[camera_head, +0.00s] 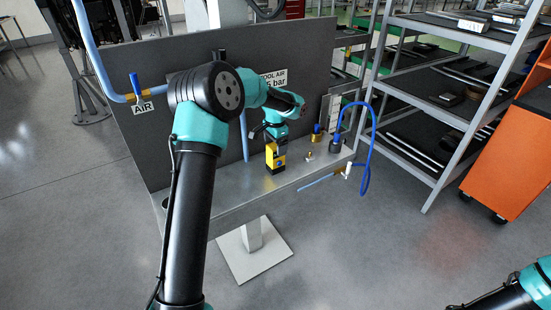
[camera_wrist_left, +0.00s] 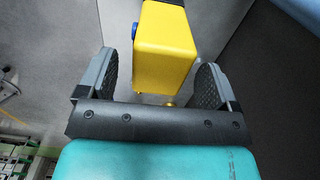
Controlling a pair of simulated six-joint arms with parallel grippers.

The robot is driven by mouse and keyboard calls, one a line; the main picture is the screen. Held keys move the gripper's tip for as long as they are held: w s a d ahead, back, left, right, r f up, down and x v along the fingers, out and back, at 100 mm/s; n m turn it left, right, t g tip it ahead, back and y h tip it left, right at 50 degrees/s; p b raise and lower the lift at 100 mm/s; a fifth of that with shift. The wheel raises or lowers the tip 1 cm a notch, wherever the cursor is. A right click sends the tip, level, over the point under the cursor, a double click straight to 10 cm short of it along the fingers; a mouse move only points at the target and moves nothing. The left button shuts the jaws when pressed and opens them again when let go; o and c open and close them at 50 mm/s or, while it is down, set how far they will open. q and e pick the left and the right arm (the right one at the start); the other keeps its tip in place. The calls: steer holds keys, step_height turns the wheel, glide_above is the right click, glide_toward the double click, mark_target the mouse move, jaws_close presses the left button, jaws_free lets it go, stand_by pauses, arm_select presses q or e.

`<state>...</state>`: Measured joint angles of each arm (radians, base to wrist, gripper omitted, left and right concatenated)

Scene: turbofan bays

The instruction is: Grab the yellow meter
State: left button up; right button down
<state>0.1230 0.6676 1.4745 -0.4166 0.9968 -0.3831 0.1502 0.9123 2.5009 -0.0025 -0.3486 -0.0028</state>
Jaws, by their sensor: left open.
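The yellow meter (camera_head: 276,161) stands on the grey metal shelf, with dark parts at its middle and base. In the left wrist view the yellow meter (camera_wrist_left: 166,48) is a yellow block with a dark part at the top edge. My left gripper (camera_head: 275,137) is at the meter, seen from behind and partly hidden by its own wrist. In the left wrist view my left gripper (camera_wrist_left: 153,85) is open, with one pad on each side of the meter and gaps between. My right gripper is out of the picture; only part of that arm shows at the lower right.
The shelf (camera_head: 225,203) has a dark back panel (camera_head: 150,72). Right of the meter are a brass fitting (camera_head: 308,155), a blue-topped brass piece (camera_head: 317,133), a dark blue-topped fitting (camera_head: 336,144) and a looped blue hose (camera_head: 369,150). A rack (camera_head: 455,150) and orange cabinet (camera_head: 510,140) stand right.

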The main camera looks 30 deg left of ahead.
arm_select(q)
steer(key=shift+f, duration=1.3)
steer(key=shift+c, duration=0.4)
steer(key=c, duration=1.1)
steer(key=shift+r, duration=0.2)
steer(key=shift+r, duration=1.5)
steer(key=shift+s+d+r, duration=0.15)
steer(key=shift+r, duration=0.05)
steer(key=s+d, duration=0.2)
steer(key=s, duration=0.2)
steer(key=s+d+r, duration=0.1)
steer(key=s+d, duration=0.2)
steer(key=s, duration=0.2)
steer(key=s+d, duration=0.3)
steer(key=s, duration=0.1)
steer(key=shift+s+r, duration=0.15)
